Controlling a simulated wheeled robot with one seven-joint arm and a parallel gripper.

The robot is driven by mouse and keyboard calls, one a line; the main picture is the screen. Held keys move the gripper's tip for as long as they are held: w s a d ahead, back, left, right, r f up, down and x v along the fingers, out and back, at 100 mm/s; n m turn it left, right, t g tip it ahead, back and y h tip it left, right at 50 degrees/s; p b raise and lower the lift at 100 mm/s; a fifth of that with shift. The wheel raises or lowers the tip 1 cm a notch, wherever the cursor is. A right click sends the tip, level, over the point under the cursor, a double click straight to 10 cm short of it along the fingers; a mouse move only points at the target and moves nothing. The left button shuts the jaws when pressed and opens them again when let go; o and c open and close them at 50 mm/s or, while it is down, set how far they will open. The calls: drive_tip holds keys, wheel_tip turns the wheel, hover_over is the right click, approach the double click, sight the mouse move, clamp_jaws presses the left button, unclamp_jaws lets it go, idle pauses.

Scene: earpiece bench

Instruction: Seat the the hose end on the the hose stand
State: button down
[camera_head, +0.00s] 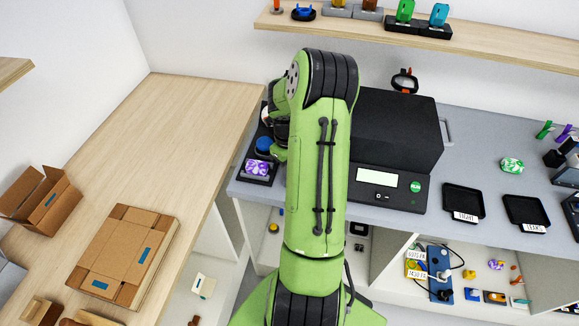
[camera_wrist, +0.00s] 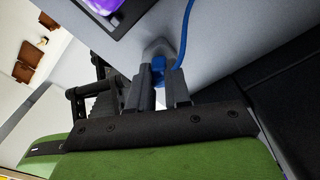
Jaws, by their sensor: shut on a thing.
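My gripper (camera_wrist: 158,92) shows in the wrist view, its two dark fingers shut on the blue hose end (camera_wrist: 158,68). A thin blue hose (camera_wrist: 185,32) runs up from there. A grey, pointed piece (camera_wrist: 156,47) stands right by the fingertips; it may be the hose stand. I cannot tell whether the hose end touches it or sits on it. In the head view my green arm hides most of the gripper and this spot. A round blue piece (camera_head: 264,144) shows left of the arm there; I cannot tell whether it is part of the hose.
A dark tray (camera_head: 247,180) with a purple item (camera_head: 257,168) lies close by on the grey bench (camera_head: 470,135). A black machine (camera_head: 395,130) with a scale (camera_head: 377,179) stands right of my arm. Two labelled black trays (camera_head: 463,203) lie further right. A shelf (camera_head: 470,42) hangs above.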

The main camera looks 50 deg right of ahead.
drive_tip(key=shift+f+b, duration=0.35)
idle(1.1)
drive_tip(key=c, duration=1)
unclamp_jaws()
drive_tip(key=shift+r, duration=0.1)
drive_tip(key=r, duration=0.5)
drive_tip(key=r+p, duration=0.1)
drive_tip(key=r, duration=0.9)
drive_tip(key=shift+w+r, duration=0.25)
drive_tip(key=shift+w, duration=0.05)
